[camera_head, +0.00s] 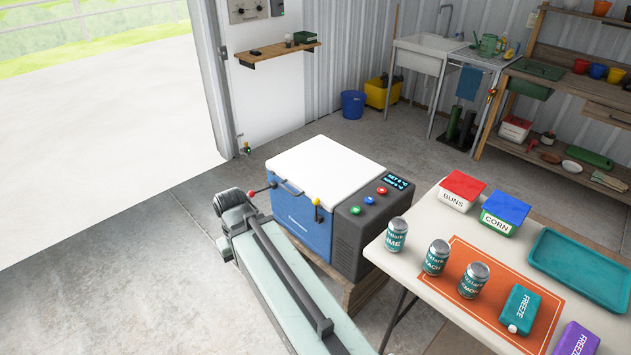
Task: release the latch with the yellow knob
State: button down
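A blue cooler (302,222) with a white lid (325,170) stands on a low wooden stand beside the table. The lid looks shut. A latch lever with a yellow knob (316,202) stands at the cooler's front near its right end, with the knob at the top. Another lever with a red knob (251,193) sticks out at the front left corner. My pale green arm link reaches up from the bottom to a dark joint in front of the cooler's left end. My gripper's fingers do not show.
The cooler's dark right end has a display (396,181) and several coloured buttons. A folding table (420,212) at right holds cans, red and blue boxes, freeze packs and a teal tray (580,268). Bare concrete lies to the left, by the open doorway.

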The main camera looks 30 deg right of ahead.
aim_at(316, 200)
jog(key=u, duration=0.1)
jog(key=i, duration=1.2)
jog(key=u, duration=0.75)
